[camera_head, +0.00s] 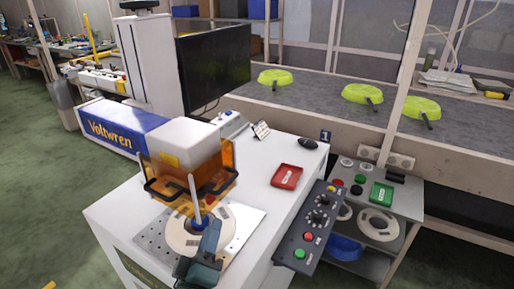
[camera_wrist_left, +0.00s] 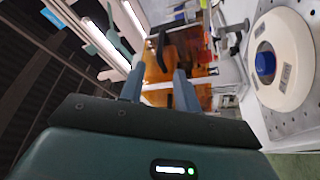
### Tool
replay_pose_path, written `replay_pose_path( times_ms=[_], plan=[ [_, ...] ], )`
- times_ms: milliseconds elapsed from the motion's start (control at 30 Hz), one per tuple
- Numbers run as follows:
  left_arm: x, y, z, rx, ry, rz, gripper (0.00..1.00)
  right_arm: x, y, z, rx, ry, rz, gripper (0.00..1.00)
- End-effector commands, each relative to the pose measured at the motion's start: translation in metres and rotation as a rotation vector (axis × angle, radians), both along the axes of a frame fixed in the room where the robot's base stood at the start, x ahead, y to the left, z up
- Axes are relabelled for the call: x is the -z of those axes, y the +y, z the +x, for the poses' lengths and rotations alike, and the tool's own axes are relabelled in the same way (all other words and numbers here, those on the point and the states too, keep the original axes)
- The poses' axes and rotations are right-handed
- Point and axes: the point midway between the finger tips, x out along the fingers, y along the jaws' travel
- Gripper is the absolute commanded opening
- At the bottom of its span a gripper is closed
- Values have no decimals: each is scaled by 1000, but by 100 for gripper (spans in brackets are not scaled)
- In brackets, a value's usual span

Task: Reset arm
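My left gripper (camera_head: 212,228) is low in the head view, in front of the white and orange machine and over the right side of the white ring-shaped disc (camera_head: 180,238). In the left wrist view the two grey fingers of the gripper (camera_wrist_left: 158,76) stand apart with nothing held between them. The disc with its blue centre knob (camera_wrist_left: 265,64) is to the right in that view, apart from the fingers. The right gripper is in neither view.
The machine's orange guard (camera_head: 220,170) stands close behind the gripper. A control panel (camera_head: 310,228), a red tray (camera_head: 286,177) and a grey shelf unit (camera_head: 402,205) are to the right. Lime pans (camera_head: 362,94) lie on the conveyor (camera_head: 318,94). The white tabletop between is partly clear.

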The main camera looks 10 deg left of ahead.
Motion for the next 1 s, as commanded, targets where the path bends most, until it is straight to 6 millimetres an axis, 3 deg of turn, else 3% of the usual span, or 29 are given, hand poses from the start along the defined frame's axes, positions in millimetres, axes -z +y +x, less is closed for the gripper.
replay_pose_path(
  times_ms=[167, 333, 500, 600, 733, 1000],
  plan=[
    [23, -19, -15, 95, 58, 186, 32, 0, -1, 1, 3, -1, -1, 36],
    [88, -44, -52, 276, 231, 565, 32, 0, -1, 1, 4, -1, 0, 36],
    [153, -39, -95, 406, 441, 897, 32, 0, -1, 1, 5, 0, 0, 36],
    [176, -29, -113, 443, 529, 1020, 32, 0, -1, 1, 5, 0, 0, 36],
    [189, -21, -123, 460, 584, 1094, 32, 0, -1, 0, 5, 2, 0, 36],
    [190, -21, -124, 461, 588, 1101, 32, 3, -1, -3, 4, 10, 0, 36]
  ],
)
